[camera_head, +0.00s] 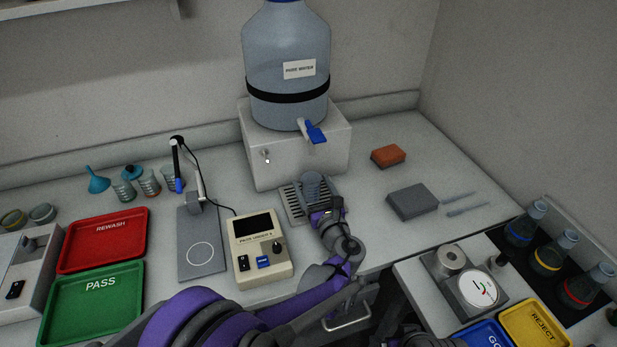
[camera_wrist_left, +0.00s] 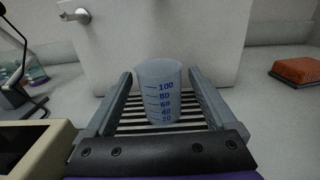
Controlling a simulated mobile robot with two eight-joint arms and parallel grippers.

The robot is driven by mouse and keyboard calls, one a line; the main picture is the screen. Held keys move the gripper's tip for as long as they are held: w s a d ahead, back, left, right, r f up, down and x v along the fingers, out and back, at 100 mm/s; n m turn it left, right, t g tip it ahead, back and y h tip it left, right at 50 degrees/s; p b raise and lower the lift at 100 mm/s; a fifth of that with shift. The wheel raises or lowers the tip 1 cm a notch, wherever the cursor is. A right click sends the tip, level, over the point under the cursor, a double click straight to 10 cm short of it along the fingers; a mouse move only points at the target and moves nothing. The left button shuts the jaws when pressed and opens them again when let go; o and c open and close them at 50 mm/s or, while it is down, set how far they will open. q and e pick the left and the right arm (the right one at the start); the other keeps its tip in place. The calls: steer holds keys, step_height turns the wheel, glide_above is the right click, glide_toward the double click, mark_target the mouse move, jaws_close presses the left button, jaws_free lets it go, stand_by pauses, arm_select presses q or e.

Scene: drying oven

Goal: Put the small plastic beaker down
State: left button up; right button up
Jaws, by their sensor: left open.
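The small plastic beaker (camera_wrist_left: 159,92) is clear with blue graduation marks up to 100. In the left wrist view it stands upright on the slotted drip grate (camera_wrist_left: 118,123), between the two fingers of my left gripper (camera_wrist_left: 160,78). The fingers are open, with a gap on each side of the beaker. In the head view, my left gripper (camera_head: 320,207) is over the drip grate (camera_head: 291,202), in front of the water jug's stand, and the beaker (camera_head: 313,184) shows just beyond it.
The PASS WATER jug (camera_head: 287,60) stands on a white box (camera_head: 300,158), its blue-handled tap (camera_head: 314,131) above the grate. A beige meter (camera_head: 261,248) is close on the left. An orange sponge (camera_head: 388,156) and grey block (camera_head: 412,202) lie right. Red (camera_head: 75,262) and green trays (camera_head: 60,318) lie left.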

arm_select(q)
steer(key=v, duration=0.7)
steer(key=shift+s+d, duration=0.1)
steer(key=shift+s, duration=0.25)
steer(key=shift+r, duration=0.1)
